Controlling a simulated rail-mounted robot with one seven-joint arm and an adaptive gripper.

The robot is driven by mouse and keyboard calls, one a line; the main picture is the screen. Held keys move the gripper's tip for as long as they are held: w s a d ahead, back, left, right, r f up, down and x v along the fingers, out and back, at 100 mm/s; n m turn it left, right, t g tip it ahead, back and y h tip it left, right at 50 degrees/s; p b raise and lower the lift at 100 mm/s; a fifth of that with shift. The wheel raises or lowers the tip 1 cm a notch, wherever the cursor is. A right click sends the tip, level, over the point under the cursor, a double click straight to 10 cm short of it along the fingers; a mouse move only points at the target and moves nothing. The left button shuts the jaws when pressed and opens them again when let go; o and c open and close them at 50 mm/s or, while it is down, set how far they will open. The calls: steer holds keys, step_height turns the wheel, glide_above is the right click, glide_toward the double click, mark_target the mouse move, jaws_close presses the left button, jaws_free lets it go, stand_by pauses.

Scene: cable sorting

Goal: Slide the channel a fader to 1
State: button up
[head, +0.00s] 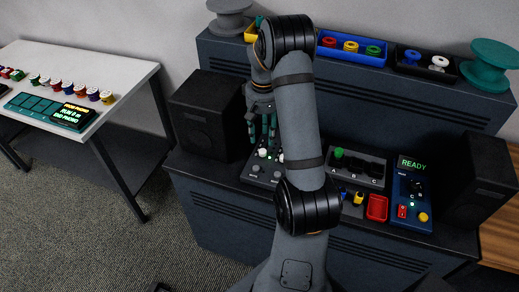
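My gripper (262,135) points down over a dark mixer panel (250,177), left of the middle of the black desk. Its teal fingers look apart, with nothing visible between them. A white knob or fader cap (262,153) shows on the panel just below the fingertips; I cannot tell if they touch. My arm hides the right part of this panel, so a channel a fader and its scale cannot be made out. Right of my arm, a grey box (362,182) marked A, B and C has a green piece (338,153) at A.
A blue unit (411,220) reads READY. A red tray (377,208) lies beside it. Black speakers (203,115) and (486,170) stand at the desk's ends. Spool bins (352,59) line the shelf. A white table (95,58) with coloured spools stands left.

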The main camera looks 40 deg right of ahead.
mark_target(263, 151)
step_height(263, 151, down, 7)
steer(key=shift+f+p, duration=0.15)
steer(key=shift+p, duration=0.4)
steer(key=shift+c, duration=0.9)
steer(key=c, duration=0.7)
jaws_close()
